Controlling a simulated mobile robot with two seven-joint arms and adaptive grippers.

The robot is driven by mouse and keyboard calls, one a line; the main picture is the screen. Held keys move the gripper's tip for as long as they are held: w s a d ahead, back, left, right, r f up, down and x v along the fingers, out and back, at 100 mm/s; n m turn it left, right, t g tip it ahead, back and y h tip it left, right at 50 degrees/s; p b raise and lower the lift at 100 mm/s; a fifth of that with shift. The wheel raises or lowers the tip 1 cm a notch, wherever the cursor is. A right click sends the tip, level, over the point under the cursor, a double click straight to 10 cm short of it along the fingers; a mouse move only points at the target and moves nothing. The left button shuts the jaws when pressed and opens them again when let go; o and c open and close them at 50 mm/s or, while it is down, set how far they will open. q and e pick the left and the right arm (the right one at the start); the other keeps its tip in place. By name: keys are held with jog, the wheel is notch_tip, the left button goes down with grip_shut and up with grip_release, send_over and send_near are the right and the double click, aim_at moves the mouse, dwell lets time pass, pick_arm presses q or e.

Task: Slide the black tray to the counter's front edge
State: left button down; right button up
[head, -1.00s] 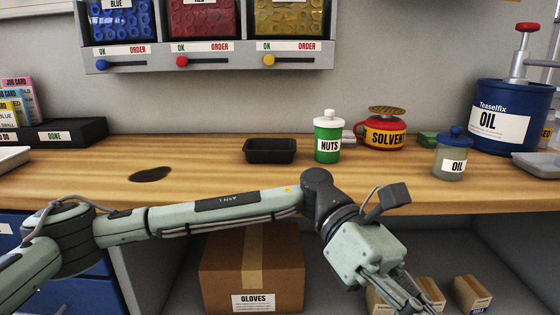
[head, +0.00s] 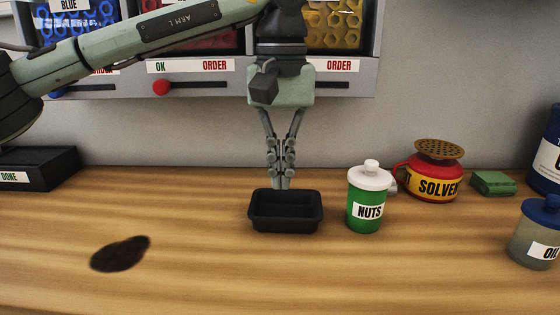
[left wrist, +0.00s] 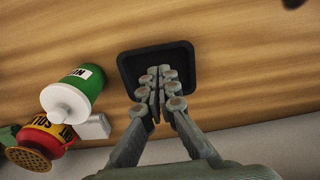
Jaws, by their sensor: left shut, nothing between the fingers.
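The black tray (head: 286,223) is a small, empty rectangular tray on the wooden counter (head: 200,285), set back from the front. My left gripper (head: 281,184) points straight down with its fingers together and nothing between them. My right gripper is not in view.
A green NUTS jar (head: 366,205) stands close to the tray's right. A red SOLVENT can (head: 432,172), green block (head: 493,183) and OIL jar (head: 538,235) are further right. A dark stain (head: 120,254) lies left. The counter before the tray is clear. Bins (head: 215,65) hang behind.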

aim_at(282, 207)
pick_arm(q)
notch_tip(282, 207, down, 7)
jog(key=shift+r, duration=0.2)
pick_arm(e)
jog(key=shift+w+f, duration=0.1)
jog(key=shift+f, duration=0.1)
